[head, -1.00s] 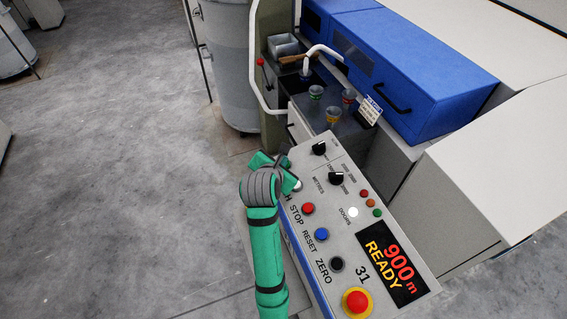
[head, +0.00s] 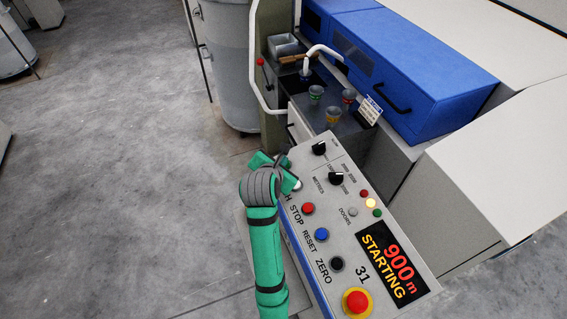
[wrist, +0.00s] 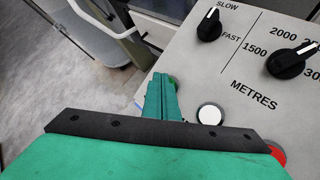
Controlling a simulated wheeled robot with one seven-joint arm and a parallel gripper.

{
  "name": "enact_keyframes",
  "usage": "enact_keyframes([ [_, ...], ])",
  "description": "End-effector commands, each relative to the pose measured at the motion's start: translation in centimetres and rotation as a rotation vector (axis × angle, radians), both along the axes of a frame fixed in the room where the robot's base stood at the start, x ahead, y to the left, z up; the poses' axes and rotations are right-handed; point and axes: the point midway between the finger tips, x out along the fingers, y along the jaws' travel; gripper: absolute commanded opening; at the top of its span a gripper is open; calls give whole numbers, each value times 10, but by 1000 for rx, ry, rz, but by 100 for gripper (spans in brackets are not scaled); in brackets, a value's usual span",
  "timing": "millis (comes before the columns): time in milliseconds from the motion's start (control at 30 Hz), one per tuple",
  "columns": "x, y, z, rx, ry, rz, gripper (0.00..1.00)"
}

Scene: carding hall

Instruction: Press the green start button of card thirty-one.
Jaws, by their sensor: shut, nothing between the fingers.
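The control panel (head: 350,235) of card 31 slopes below my arm, with "31" printed by its display (head: 392,265). In the head view my wrist hides the green button and the fingertips.
A white button (wrist: 209,114) sits beside the fingers. The red stop (head: 308,208), blue reset (head: 321,234) and black zero (head: 337,263) buttons follow along the panel edge, then a red emergency stop (head: 357,301). Two black knobs sit farther up. Open floor lies left.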

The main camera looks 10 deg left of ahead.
Motion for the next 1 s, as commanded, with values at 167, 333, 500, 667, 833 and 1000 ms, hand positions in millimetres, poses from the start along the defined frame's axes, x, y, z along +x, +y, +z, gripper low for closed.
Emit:
enact_keyframes([
  [167, -1, 2, 10, 1, -2, -1, 0],
  [333, -2, 2, 12, 0, -1, 0, 0],
  [500, -2, 2, 12, 0, -1, 0, 0],
  [667, -2, 4, 18, 0, -3, 1, 0],
  [833, -4, 7, 33, 1, -4, 1, 0],
  [1000, -6, 10, 47, 1, -4, 1, 0],
])
